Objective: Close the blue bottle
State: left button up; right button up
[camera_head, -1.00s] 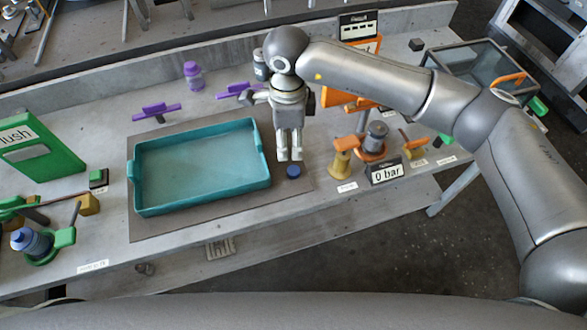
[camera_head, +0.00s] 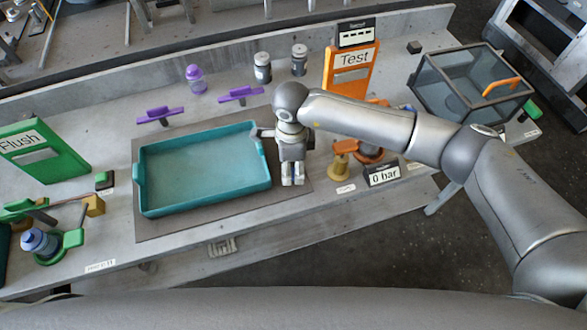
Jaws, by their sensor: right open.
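A bluish bottle (camera_head: 38,241) sits in a green holder (camera_head: 62,248) at the left end of the bench. Its top is small in the view, and I cannot tell how its mouth looks. My right gripper (camera_head: 293,181) is open and points down at the grey mat, just right of the teal tray. The small round blue cap seen on the mat earlier is hidden now, behind or between the fingers. I cannot tell whether they touch it. My left gripper is not in view.
The teal tray (camera_head: 264,184) stands on the grey mat (camera_head: 218,214). The green Flush panel (camera_head: 42,150) is left, the orange Test panel (camera_head: 350,72) and 0 bar display (camera_head: 384,175) right.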

jog(key=shift+f, duration=1.1)
jog(key=c, duration=0.8)
